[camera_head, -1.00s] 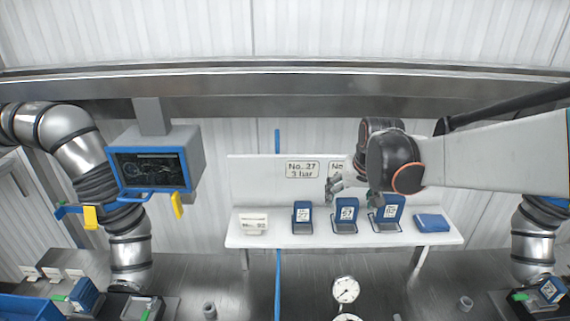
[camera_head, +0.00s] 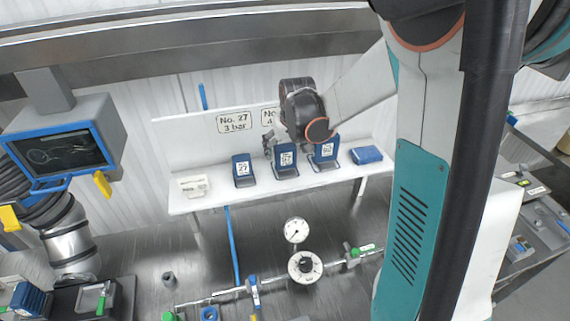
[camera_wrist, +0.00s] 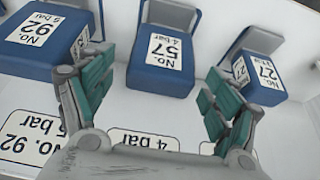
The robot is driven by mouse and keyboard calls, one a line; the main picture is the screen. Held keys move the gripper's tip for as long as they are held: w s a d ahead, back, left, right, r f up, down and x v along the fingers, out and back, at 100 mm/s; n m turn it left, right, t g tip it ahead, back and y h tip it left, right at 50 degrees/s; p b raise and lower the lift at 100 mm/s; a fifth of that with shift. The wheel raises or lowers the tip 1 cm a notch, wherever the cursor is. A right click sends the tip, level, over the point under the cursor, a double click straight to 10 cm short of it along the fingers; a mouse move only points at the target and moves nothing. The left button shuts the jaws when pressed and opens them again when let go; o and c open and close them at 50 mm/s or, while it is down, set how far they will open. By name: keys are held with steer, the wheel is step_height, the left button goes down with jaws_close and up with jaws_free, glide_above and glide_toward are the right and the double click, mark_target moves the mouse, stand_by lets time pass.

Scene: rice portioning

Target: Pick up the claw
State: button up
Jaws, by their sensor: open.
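My gripper (camera_head: 269,146) is open and empty, above and behind the shelf's blue units. In the wrist view, its two green-padded fingers (camera_wrist: 160,88) are spread on either side of the unit labelled No. 57 (camera_wrist: 160,72), without gripping it. This unit is the middle one in the head view (camera_head: 286,168). Unit No. 92 (camera_wrist: 40,50) is by the left finger and unit No. 27 (camera_wrist: 262,88) by the right finger. Each unit has a grey bracket-like part. Nothing is marked as a claw, so I cannot tell which thing it is.
The white shelf (camera_head: 215,203) also bears a flat blue block (camera_head: 367,155) and a white labelled block (camera_head: 193,186). A screen (camera_head: 62,150) hangs at left. Gauges (camera_head: 305,267) and pipes stand below the shelf. My arm hides much of the right side.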

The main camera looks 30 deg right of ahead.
mark_target(284, 154)
steer(key=shift+x, duration=2.45)
steer(key=c, duration=1.6)
